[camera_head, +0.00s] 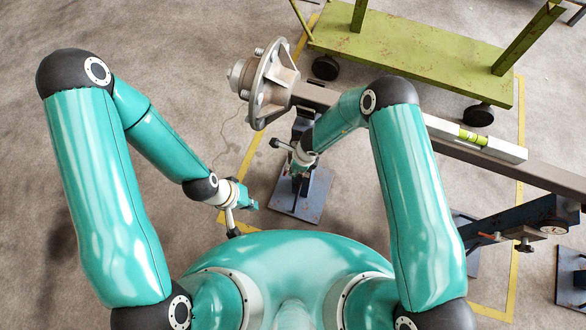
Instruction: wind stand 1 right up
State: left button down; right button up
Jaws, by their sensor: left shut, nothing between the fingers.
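A dark stand with a rusty blue base plate (314,203) stands under the hub end of the axle (548,177). No number shows on it. A short light bar with a dark knob (275,143), apparently its crank handle, sticks out to the left near the stand's top. My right gripper (297,169) is at the stand, just below that bar. Its fingers are small and partly hidden, so I cannot tell its grip. My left gripper (248,203) is shut and empty, left of the base plate and apart from it.
A flanged wheel hub (268,82) ends the axle at upper left. A spirit level (474,138) lies along the axle. A blue frame with another crank (524,245) is at right. A green wheeled cart (410,55) stands behind. Floor at left is clear.

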jog(key=v, duration=0.8)
jog(key=shift+w, duration=0.1)
